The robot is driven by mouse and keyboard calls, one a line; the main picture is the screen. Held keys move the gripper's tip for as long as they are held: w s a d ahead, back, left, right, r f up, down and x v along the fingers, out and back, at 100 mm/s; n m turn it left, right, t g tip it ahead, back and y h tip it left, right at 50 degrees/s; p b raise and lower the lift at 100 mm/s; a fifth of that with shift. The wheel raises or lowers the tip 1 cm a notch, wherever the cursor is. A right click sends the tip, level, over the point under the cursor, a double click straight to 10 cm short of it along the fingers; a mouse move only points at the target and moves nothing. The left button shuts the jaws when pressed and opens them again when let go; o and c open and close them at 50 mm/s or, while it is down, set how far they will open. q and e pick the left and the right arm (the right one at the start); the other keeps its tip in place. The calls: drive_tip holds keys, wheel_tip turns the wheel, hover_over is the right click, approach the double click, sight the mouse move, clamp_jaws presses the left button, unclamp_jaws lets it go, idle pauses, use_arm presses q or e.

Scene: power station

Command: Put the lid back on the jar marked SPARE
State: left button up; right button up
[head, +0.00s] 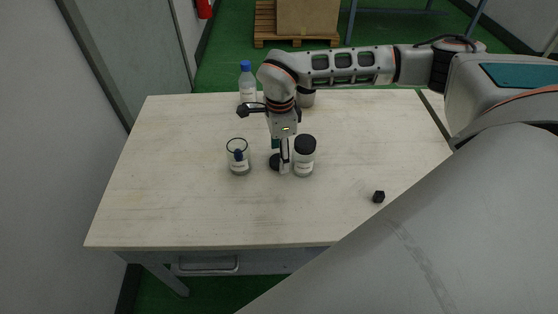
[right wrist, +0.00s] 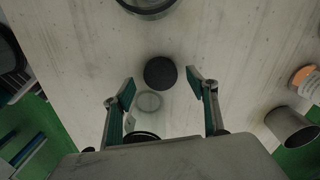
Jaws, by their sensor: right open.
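My right gripper (head: 284,163) points down over the middle of the table, just left of a jar with a black lid (head: 304,156). In the right wrist view its fingers (right wrist: 161,82) are apart, with nothing gripped. A loose, round black lid (head: 274,161) lies on the table beside the fingers; it also shows in the right wrist view (right wrist: 160,73), just beyond the fingertips. An open clear jar (head: 238,160) with a dark blue item inside stands to the left. Label words are too small to read. My left gripper is out of view.
A blue-capped bottle (head: 246,82) stands at the back of the wooden table (head: 150,190). Another container (head: 307,99) is partly hidden behind my arm. A small black block (head: 378,196) lies to the right. The left and front of the tabletop are clear.

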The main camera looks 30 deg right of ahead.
drive_tip(key=shift+f, duration=0.8)
drive_tip(key=c, duration=0.8)
drive_tip(key=shift+c, duration=0.2)
drive_tip(key=shift+r, duration=0.15)
drive_tip(key=shift+w+r, duration=0.1)
drive_tip(key=shift+r, duration=0.5)
wheel_tip(320, 180, up, 19)
drive_tip(key=p, duration=0.1)
drive_tip(key=shift+f+p, duration=0.2)
drive_tip(key=shift+p, duration=0.2)
